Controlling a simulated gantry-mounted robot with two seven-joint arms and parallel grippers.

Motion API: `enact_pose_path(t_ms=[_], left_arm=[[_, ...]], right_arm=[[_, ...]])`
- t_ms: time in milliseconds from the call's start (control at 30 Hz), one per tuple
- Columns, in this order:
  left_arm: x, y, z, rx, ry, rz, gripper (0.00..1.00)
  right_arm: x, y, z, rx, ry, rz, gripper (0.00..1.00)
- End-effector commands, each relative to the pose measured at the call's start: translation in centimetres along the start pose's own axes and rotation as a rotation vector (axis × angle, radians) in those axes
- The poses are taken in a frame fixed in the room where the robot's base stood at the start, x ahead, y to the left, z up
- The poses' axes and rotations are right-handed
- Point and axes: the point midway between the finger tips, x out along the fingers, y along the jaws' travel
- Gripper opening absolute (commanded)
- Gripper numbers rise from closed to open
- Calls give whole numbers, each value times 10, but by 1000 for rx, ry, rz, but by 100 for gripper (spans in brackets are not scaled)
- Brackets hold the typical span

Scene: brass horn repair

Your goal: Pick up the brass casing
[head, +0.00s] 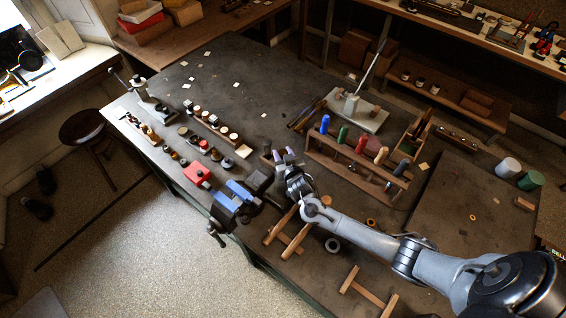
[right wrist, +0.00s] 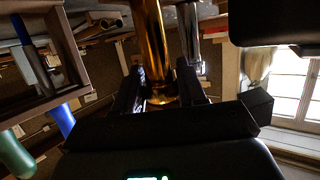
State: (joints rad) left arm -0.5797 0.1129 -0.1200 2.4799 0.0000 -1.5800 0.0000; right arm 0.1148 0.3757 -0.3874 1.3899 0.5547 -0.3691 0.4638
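My right gripper (head: 284,152) reaches in from the lower right over the workbench, close to the blue vise. In the right wrist view (right wrist: 158,82) its two dark fingers stand apart. The brass casing (right wrist: 153,40) is a shiny, golden tube that runs from the top edge of that view down between the fingers. It lies in or just beyond the finger gap; I see no firm contact. I cannot make the casing out clearly in the head view. My left gripper is in neither view.
The blue vise (head: 236,196) and a red block (head: 196,172) sit on the bench's front edge. A wooden rack (head: 350,165) with coloured handles stands right of the gripper. Wooden frames (head: 368,292) lie near the forearm. The bench's back left has open room.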

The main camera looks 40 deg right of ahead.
Motion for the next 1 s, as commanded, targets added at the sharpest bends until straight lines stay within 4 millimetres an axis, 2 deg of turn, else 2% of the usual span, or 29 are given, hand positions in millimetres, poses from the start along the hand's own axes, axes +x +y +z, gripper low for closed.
enact_pose_path(t_ms=[33,200,233,733,1000], left_arm=[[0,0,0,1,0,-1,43],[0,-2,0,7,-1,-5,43],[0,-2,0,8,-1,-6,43],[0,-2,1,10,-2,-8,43],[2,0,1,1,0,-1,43]], right_arm=[[0,0,0,0,0,0,27],[0,0,0,0,0,0,1],[0,0,0,0,0,0,0],[-1,0,-5,2,2,0,0],[-9,0,-30,4,4,-1,0]])
